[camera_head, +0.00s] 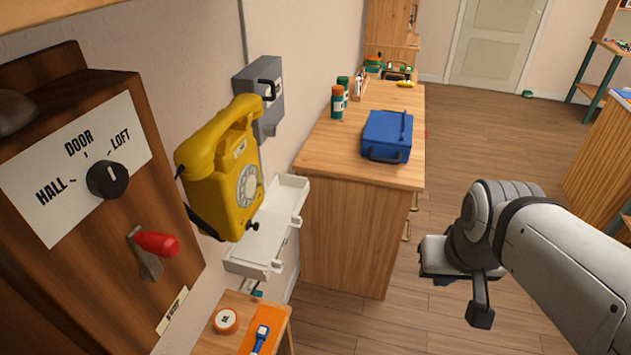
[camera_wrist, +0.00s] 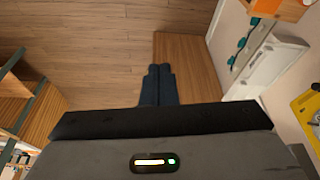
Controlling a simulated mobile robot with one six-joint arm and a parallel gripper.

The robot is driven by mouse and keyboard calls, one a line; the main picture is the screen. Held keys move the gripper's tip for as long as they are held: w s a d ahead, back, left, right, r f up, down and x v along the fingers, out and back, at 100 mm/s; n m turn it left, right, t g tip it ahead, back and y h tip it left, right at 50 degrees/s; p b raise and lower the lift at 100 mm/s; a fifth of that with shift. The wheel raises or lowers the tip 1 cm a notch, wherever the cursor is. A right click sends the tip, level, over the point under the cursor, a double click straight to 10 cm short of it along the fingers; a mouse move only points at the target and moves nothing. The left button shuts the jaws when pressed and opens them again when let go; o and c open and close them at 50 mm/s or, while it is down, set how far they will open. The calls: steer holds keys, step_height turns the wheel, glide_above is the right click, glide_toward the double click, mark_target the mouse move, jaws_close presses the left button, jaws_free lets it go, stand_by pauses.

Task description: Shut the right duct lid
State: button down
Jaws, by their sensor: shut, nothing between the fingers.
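A white duct with an open, tray-like lid (camera_head: 262,243) juts from the wall below the yellow phone in the head view. The phone hides part of it, and I cannot tell for certain where lid and duct body meet. The white duct also shows at the upper right of the wrist view (camera_wrist: 268,65). My gripper (camera_head: 481,316) is at the right of the head view, over open floor, well apart from the duct. In the wrist view its dark fingers (camera_wrist: 159,72) are together and empty.
A yellow dial phone (camera_head: 240,185) hangs beside a wooden switch box (camera_head: 150,220) with a red-handled lever. A wooden cabinet (camera_head: 345,235) carrying a blue bag (camera_head: 387,135) stands right of the duct. A small table (camera_head: 236,300) is below. Floor between cabinet and arm is clear.

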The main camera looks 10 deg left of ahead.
steer(key=w+a+f+n+t+y+b, duration=0.2)
steer(key=w+a+f+n+t+b, duration=0.2)
steer(key=w+a+f+n+b, duration=0.35)
steer(key=w+a+f+n+t+y+b, duration=0.1)
steer(key=w+a+f+n+t+b, duration=0.25)
steer(key=w+f+n+b, duration=0.45)
steer(key=w+a+f+n+t+y+b, duration=0.2)
steer(key=a+f+n+t+y+b, duration=0.1)
steer(key=a+f+n+y+b, duration=0.8)
steer(key=w+a+r+m+h+p, duration=0.1)
steer(key=w+a+h+p, duration=0.2)
steer(key=w+a+p, duration=0.2)
steer(key=shift+w+d+r+x, duration=0.25)
steer(key=shift+w+d+x, duration=0.3)
steer(key=shift+x, duration=3.1)
steer(key=shift+m+t, duration=0.25)
